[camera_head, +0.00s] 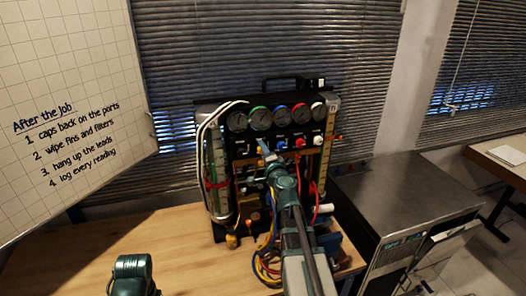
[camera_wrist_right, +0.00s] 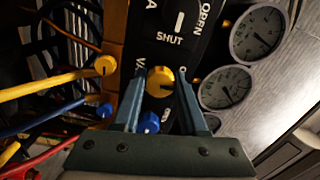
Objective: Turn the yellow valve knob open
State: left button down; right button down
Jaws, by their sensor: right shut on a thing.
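The yellow valve knob (camera_wrist_right: 160,82) shows in the right wrist view, on the black front panel of the gauge rig (camera_head: 276,107). My right gripper (camera_wrist_right: 161,80) is shut on it, with one blue-grey finger on each side. In the head view my right gripper (camera_head: 264,150) is at the panel below the gauges and hides the yellow knob. The panel carries the words SHUT (camera_wrist_right: 170,40) and OPEN (camera_wrist_right: 204,14) near the knob. I cannot tell how far the knob is turned.
A blue knob (camera_wrist_right: 148,122) is close to the right gripper. Red (camera_head: 300,142) and white (camera_head: 317,141) knobs sit to the right. Several round gauges line the panel's top. Hoses hang below. A whiteboard (camera_head: 70,60) stands left.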

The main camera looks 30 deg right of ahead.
dwell(0.5)
jog(key=shift+c, duration=2.2)
grip_release()
jog(key=shift+s, duration=0.2)
